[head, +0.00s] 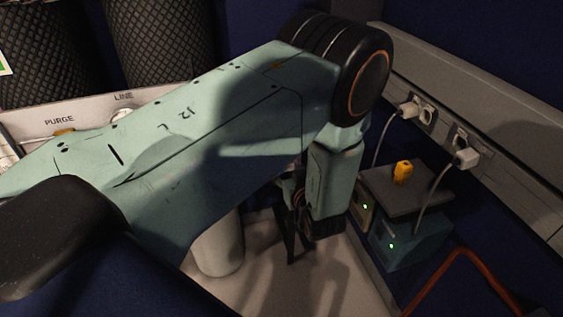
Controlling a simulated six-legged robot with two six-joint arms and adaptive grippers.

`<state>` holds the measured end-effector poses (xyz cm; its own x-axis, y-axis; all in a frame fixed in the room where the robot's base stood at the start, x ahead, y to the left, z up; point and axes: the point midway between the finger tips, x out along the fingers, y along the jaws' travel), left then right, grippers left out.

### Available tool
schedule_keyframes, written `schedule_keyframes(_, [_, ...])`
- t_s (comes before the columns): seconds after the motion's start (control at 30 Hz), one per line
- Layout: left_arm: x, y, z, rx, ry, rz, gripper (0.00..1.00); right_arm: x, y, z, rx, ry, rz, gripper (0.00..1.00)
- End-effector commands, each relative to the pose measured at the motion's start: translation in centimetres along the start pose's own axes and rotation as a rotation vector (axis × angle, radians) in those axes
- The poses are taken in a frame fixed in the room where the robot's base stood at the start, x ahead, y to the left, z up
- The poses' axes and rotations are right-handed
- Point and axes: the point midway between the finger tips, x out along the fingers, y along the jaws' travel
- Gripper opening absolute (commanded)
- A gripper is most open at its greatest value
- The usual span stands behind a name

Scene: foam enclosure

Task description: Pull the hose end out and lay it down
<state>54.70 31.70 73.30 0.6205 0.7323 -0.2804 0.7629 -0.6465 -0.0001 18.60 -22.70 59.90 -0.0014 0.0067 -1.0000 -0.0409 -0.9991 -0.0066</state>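My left arm comes in from the left and crosses the middle of the head view. Its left gripper (291,222) points down over the pale surface, beside a white cylinder (220,250). Its dark fingers are partly hidden by the wrist, so I cannot tell whether they are open or shut, or whether they hold anything. A pale panel (90,106) at the left carries the labels PURGE and LINE, with a small yellowish fitting (65,132) by PURGE. My arm covers much of this panel. I cannot make out a hose end. My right gripper is not in view.
Two teal boxes with green lights stand right of the gripper; the right one (412,242) shows most. Plugs and cords hang from a wall rail (480,95). A reddish bent tube (440,272) is at lower right.

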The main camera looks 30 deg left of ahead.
Motion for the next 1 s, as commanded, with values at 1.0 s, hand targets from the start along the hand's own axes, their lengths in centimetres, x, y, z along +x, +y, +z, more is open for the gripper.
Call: schedule_keyframes(1.0, [8.4, 0.3, 0.1, 0.0, -0.001, 0.002, 0.51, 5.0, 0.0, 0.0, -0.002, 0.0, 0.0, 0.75])
